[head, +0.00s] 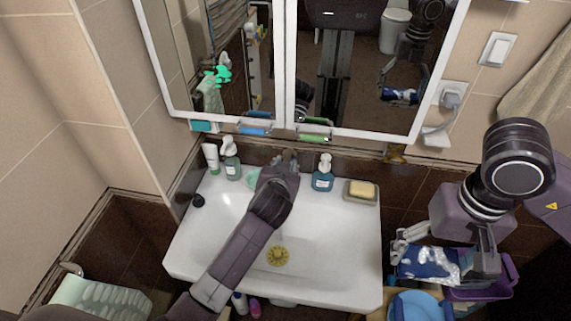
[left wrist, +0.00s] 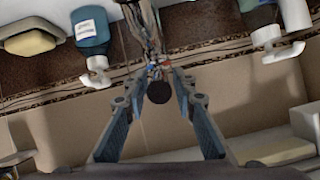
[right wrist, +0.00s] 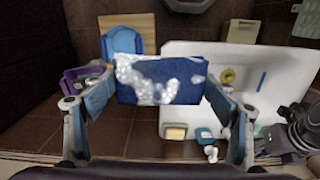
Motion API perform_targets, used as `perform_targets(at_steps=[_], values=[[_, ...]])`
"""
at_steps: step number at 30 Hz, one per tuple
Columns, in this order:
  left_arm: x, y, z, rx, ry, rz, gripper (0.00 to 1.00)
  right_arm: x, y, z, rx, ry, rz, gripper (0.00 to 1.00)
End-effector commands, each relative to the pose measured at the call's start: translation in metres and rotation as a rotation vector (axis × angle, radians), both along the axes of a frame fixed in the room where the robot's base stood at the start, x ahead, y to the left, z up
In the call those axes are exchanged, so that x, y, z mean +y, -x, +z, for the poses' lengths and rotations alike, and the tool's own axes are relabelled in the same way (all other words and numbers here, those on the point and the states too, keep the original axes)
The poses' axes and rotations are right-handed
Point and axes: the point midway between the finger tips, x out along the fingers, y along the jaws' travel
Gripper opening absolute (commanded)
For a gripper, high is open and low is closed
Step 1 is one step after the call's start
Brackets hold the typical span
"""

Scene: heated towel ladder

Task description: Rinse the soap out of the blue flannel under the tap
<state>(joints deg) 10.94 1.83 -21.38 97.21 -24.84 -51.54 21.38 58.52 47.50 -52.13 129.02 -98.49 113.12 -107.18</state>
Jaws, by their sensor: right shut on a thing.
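The blue flannel (head: 428,264) has white soap suds over much of it. My right gripper (right wrist: 160,95) is shut on it and holds it to the right of the white basin (head: 335,250), not over it. The right wrist view shows the flannel (right wrist: 190,73) spread between the fingers. My left gripper (head: 285,165) reaches over the basin to the tap at its back. In the left wrist view its fingers are apart, with the metal tap (left wrist: 148,35) and a dark round end (left wrist: 158,92) between or just beyond them. I cannot tell whether they touch; no water is visible.
A teal pump bottle (head: 323,175) and yellow soap in a dish (head: 361,191) stand right of the tap. A tube (head: 211,157) and a spray bottle (head: 231,162) stand left. A blue bowl (head: 417,305) and purple container (head: 490,291) are below the flannel.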

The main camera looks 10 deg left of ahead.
Motion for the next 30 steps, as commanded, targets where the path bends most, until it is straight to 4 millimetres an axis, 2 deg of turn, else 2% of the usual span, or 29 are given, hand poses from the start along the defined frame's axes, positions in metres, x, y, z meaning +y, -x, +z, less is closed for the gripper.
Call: perform_targets(at_steps=[10, 14, 17, 30], values=[[0.0, 0.001, 0.0, 0.0, 0.0, 0.0, 0.34, 0.0, 0.0, 0.0, 0.0, 0.0, 0.0, 0.54], [-0.001, 0.007, 0.003, 0.0, 0.001, 0.0, 0.34, 0.0, 0.0, 0.0, 0.0, 0.0, 0.0, 0.54], [-0.002, 0.019, 0.009, -0.001, 0.003, -0.001, 0.34, 0.0, 0.0, 0.0, 0.0, 0.0, 0.0, 0.54], [-0.008, 0.09, 0.047, 0.0, 0.002, -0.001, 0.34, 0.0, 0.0, 0.0, 0.0, 0.0, 0.0, 0.54]])
